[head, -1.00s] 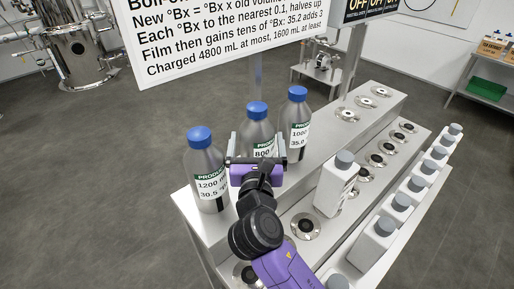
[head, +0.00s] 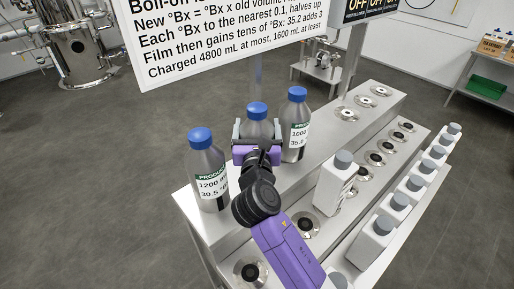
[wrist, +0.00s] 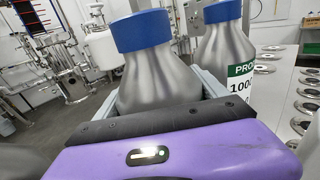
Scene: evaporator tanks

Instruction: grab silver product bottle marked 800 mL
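The silver product bottle marked 800 mL (head: 257,130) has a blue cap and stands upright, the middle of three on the raised shelf. My gripper (head: 259,130) has one grey finger on each side of it, just under its shoulder, and hides its label. In the wrist view the bottle's shoulder (wrist: 158,85) fills the space between the fingers, which look flush against both sides. The fingers appear shut on the bottle. Its base is hidden behind my arm.
A 1200 mL bottle (head: 207,170) stands to the left, and a 1000 mL bottle (head: 296,125) stands close on the right. A white grey-capped bottle (head: 335,182) stands lower at the right, before a row of similar ones. A large sign (head: 230,40) hangs behind.

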